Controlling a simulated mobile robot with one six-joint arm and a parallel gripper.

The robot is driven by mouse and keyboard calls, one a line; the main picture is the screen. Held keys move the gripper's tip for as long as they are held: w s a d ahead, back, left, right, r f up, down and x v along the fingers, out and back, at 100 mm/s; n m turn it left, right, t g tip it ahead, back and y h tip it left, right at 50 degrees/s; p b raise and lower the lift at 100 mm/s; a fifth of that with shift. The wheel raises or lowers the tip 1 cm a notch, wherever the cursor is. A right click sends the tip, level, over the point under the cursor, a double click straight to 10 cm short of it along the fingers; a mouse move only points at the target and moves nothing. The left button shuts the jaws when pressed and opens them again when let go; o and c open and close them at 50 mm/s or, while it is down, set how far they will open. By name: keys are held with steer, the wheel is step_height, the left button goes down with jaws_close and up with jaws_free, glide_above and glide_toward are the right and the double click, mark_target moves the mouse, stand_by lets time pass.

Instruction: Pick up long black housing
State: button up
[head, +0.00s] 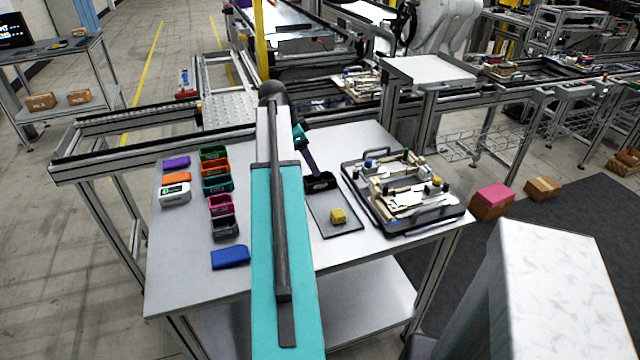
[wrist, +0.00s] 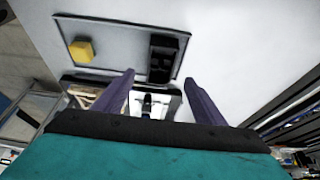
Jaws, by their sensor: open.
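The long black housing (head: 321,182) lies at the far end of a thin grey tray (head: 328,222) on the table. In the wrist view the black housing (wrist: 164,57) is near the tray's right end, ahead of the fingertips. My gripper (head: 313,172) has purple fingers, and in the head view they reach down close to the housing. In the wrist view my gripper (wrist: 159,79) is spread open with nothing between the fingertips. I cannot tell whether a finger touches the housing. My arm hides part of the table in the head view.
A yellow block (head: 338,215) shares the tray. A fixture pallet (head: 402,192) with handles and parts stands close on the right. Several coloured housings (head: 216,184) and covers stand on the left, with a blue piece (head: 230,257) near the front. The table's front right is clear.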

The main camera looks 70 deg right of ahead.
mark_target(321, 181)
steer(key=shift+x, duration=1.3)
steer(key=shift+p+x, duration=1.1)
steer(key=shift+x, duration=1.5)
steer(key=shift+w, duration=0.15)
steer(key=c, duration=1.2)
steer(key=shift+r, duration=0.1)
step_height(321, 181, up, 10)
steer(key=b, duration=0.2)
